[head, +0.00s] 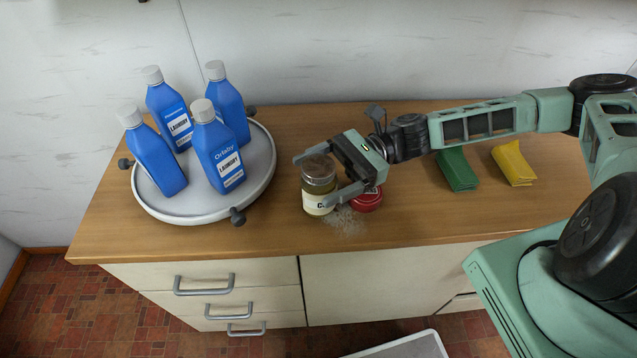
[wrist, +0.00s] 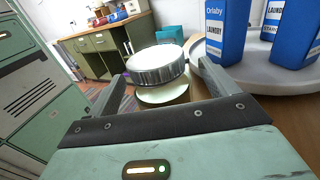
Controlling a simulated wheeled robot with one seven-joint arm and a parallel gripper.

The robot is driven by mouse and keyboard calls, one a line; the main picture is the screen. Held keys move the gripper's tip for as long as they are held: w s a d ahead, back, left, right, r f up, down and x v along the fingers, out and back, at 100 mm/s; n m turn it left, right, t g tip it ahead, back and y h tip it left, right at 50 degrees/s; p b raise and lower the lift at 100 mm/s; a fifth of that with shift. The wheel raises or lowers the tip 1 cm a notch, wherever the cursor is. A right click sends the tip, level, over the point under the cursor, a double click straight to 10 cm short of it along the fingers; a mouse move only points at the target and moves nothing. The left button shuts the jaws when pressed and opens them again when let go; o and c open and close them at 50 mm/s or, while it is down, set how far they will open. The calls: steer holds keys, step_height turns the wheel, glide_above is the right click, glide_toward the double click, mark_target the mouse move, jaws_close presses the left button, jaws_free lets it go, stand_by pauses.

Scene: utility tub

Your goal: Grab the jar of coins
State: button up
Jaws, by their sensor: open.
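The jar of coins (head: 318,187) stands upright on the wooden counter, with a grey metal lid and a pale label of which only the start shows. My gripper (head: 318,180) is open, with one finger on each side of the jar. In the wrist view the jar's lid (wrist: 158,66) is between the two finger tips, and the jar's body is mostly hidden below it. I cannot tell whether either finger touches the jar.
A round white tray (head: 262,180) holds several blue laundry bottles at left. The front counter edge is close.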

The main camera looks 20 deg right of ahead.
steer(key=shift+x, duration=1.3)
steer(key=c, duration=1.5)
